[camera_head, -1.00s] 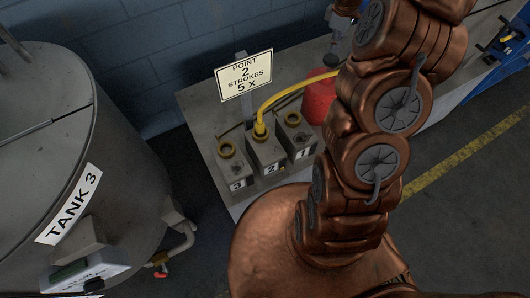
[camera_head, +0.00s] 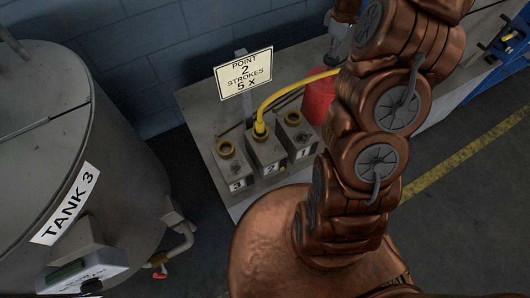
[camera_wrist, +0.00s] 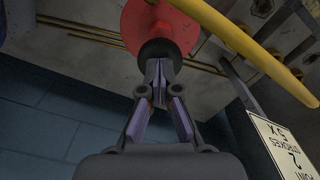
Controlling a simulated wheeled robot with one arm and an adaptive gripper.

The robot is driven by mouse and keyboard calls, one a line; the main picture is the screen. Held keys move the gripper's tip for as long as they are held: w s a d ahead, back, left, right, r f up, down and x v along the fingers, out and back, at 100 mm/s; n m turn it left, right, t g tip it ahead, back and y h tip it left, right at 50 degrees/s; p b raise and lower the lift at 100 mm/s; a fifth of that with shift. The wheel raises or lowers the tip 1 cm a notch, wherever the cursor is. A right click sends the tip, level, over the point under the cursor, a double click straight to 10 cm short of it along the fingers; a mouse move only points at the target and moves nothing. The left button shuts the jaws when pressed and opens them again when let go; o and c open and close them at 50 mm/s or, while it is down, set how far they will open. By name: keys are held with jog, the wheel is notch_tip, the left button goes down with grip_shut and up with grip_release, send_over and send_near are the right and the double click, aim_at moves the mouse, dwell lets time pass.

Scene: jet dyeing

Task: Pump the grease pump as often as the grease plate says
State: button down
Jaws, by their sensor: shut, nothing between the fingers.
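The grease plate (camera_head: 243,73) is a cream sign reading "POINT 2 STROKES 5 X"; it also shows upside down in the wrist view (camera_wrist: 290,155). The grease pump's red body (camera_head: 319,100) stands right of the plate, partly hidden by my arm. In the wrist view the red pump (camera_wrist: 185,32) has a black round top (camera_wrist: 160,50). My gripper (camera_wrist: 160,70) is shut and empty, its fingertips at the black top; I cannot tell whether they touch. A yellow hose (camera_head: 290,88) runs from the pump side to the block marked 2 (camera_head: 265,150).
Blocks marked 3 (camera_head: 233,167) and 1 (camera_head: 297,138) flank block 2, with brass collars and no hose. Tank 3 (camera_head: 100,130) stands at the left. A blue brick wall (camera_head: 165,55) is behind. Open floor with a yellow line (camera_head: 450,165) lies right.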

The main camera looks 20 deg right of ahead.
jog(key=shift+f+b, duration=0.65)
jog(key=shift+f, duration=0.85)
jog(key=shift+r, duration=0.1)
jog(key=shift+r+p, duration=0.5)
jog(key=shift+r, duration=2.2)
jog(key=shift+f, duration=0.4)
jog(key=shift+f+b, duration=0.5)
jog(key=shift+f, duration=0.2)
